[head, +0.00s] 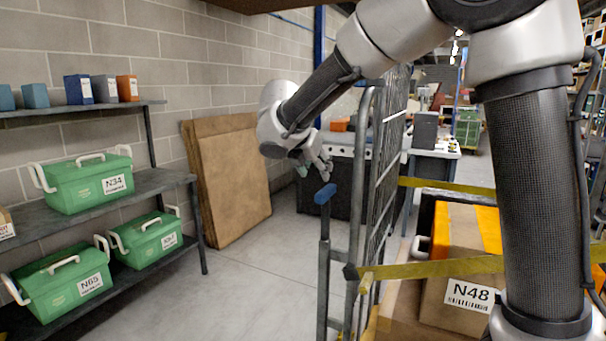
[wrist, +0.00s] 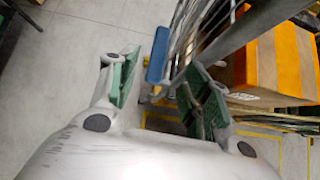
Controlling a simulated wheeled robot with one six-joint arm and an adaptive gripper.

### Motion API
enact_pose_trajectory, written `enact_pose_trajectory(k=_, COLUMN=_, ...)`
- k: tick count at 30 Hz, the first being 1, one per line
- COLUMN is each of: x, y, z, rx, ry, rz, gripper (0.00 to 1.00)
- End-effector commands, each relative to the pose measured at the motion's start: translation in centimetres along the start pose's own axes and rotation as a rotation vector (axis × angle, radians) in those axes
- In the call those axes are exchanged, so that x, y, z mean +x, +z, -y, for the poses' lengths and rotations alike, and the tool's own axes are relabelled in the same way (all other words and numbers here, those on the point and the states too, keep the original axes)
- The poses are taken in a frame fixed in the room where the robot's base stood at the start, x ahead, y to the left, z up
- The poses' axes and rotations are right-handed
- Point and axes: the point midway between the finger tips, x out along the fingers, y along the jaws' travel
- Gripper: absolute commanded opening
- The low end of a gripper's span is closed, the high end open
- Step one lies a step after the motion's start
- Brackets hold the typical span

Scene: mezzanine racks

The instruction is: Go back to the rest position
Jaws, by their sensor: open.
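My arm is stretched out across the upper middle of the head view. My gripper (head: 321,171) hangs at its end, just above a blue-capped grey post (head: 326,195) beside a wire cage cart. In the wrist view my gripper (wrist: 153,88) has its two green-padded fingers spread wide apart. The blue cap (wrist: 158,55) shows beyond and between the fingers, and nothing is held between them. I cannot tell from these views whether a finger touches the cap.
The cage panel (head: 381,190) stands close to my gripper. A carton marked N48 (head: 462,290) sits at right near yellow straps (head: 430,268). A shelf (head: 150,185) with green bins is at left. Brown boards (head: 232,180) lean on the wall. The grey floor (head: 265,270) between is clear.

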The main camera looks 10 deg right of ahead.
Motion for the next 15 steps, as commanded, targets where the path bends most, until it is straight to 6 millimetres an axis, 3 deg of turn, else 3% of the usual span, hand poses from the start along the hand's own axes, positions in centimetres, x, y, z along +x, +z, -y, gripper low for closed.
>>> enact_pose_trajectory(k=4, x=0.4, y=-1.0, z=0.7, rx=0.211, ry=-0.023, rz=-0.033, gripper=0.48)
enact_pose_trajectory(k=8, x=1.3, y=-5.0, z=4.5, rx=0.549, ry=-0.131, rz=-0.135, gripper=0.48)
enact_pose_trajectory(k=15, x=-0.9, y=-9.0, z=17.6, rx=1.356, ry=-0.409, rz=-0.287, gripper=0.48)
